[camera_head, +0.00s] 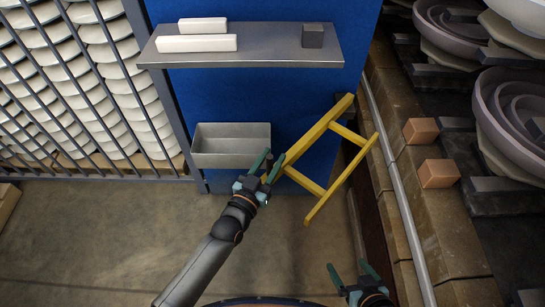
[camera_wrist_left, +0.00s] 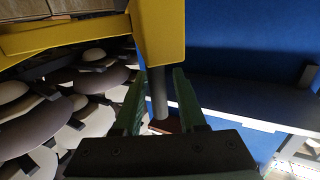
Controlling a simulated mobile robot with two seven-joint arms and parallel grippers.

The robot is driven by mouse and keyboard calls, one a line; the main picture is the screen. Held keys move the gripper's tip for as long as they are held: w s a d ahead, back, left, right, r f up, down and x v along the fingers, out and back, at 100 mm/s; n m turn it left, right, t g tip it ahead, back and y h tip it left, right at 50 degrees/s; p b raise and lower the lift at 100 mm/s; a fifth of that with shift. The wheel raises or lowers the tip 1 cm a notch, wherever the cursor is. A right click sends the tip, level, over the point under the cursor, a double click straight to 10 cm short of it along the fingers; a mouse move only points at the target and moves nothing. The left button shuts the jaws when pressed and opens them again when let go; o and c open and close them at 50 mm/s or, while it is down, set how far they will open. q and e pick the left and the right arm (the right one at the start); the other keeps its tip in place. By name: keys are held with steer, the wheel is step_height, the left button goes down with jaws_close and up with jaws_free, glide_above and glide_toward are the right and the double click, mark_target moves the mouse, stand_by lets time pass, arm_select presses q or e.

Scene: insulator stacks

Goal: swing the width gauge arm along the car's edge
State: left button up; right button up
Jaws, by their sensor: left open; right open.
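The yellow width gauge arm (camera_head: 318,133) is a ladder-like frame standing out at a slant in front of the blue panel (camera_head: 233,92). My left gripper (camera_head: 270,166) is open at the frame's lower left end. In the left wrist view, my left gripper (camera_wrist_left: 157,78) has its fingers on either side of a dark grey post (camera_wrist_left: 158,94) below the yellow frame (camera_wrist_left: 160,32). I cannot tell whether they touch it. My right gripper (camera_head: 350,272) is open and empty at the bottom, well below the frame.
A grey shelf (camera_head: 265,58) with white bars and a dark block is on the panel, above a grey bin (camera_head: 231,160). Bricks (camera_head: 438,173) and stacked insulators line the car at right. A barred rack (camera_head: 85,90) stands at left. The floor (camera_head: 110,240) is clear at lower left.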

arm_select(q)
steer(key=shift+o, duration=0.7)
steer(key=shift+w+d+r, duration=0.1)
steer(key=shift+d, duration=0.05)
steer(key=v, duration=1.2)
